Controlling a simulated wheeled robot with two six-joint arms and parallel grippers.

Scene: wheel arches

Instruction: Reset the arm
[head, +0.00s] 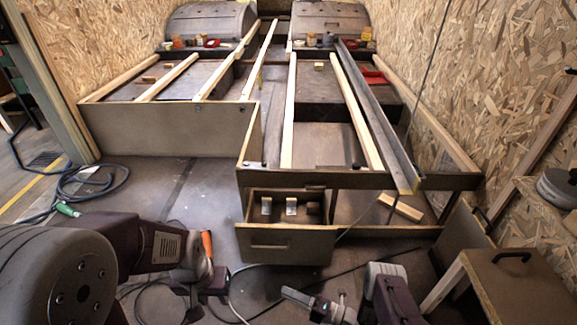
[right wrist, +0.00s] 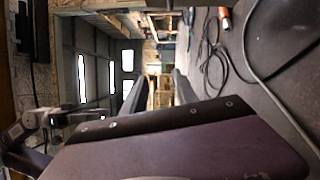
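My left arm comes in at the lower left of the head view, and its gripper (head: 208,283) is low over the floor in front of the drawer. Its fingers are too small and dark to read. My right gripper (head: 312,303) is low at the bottom centre of the head view, with its arm to the right. In the right wrist view two dark fingers (right wrist: 157,92) stand apart with a gap between them, and I see nothing held. A purple-brown link of mine fills the lower part of that view.
A wooden bed frame (head: 315,180) with long slats stands ahead, with an open drawer (head: 283,243) at its near end. An orange-ended plug (head: 207,245) and cables lie near my left gripper. Open floor (head: 165,190) shows at left.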

